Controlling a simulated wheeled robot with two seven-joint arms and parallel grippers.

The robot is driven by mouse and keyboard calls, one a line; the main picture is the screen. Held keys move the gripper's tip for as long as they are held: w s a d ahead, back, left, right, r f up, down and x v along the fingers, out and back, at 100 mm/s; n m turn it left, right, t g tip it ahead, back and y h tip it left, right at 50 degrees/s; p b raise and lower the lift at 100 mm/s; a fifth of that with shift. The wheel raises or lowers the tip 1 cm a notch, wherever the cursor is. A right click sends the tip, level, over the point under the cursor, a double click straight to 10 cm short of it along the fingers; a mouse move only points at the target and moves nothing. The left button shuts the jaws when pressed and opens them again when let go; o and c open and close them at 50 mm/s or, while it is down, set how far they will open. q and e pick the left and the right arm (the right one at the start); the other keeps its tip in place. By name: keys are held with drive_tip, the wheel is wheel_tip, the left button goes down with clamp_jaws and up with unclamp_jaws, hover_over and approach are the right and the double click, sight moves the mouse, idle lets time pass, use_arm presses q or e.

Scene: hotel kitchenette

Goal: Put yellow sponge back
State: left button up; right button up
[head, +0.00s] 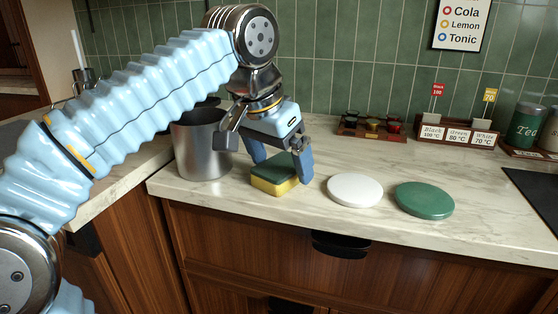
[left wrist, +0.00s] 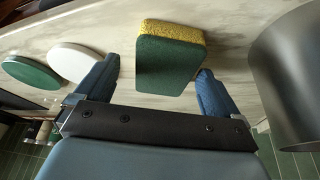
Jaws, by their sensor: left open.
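The yellow sponge (head: 272,185) has a dark green scouring side on top and lies on the marble counter. It also shows in the left wrist view (left wrist: 170,60), ahead of the fingers. My left gripper (head: 279,170) is open, pointing down, with one finger on each side of the sponge's green top. In the left wrist view the fingers (left wrist: 156,84) are spread wider than the sponge. I cannot tell whether either finger touches it. My right gripper is not in view.
A metal canister (head: 198,150) stands close left of the sponge. A white disc (head: 354,190) and a green disc (head: 424,200) lie to the right. A wooden tray (head: 368,127), a label box (head: 458,132) and a Tea tin (head: 526,126) stand at the back.

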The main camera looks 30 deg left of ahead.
use_arm(q)
drive_tip(key=p+v, duration=0.2)
drive_tip(key=v, duration=0.8)
drive_tip(key=shift+r+p, duration=0.25)
drive_tip(key=shift+p, duration=0.1)
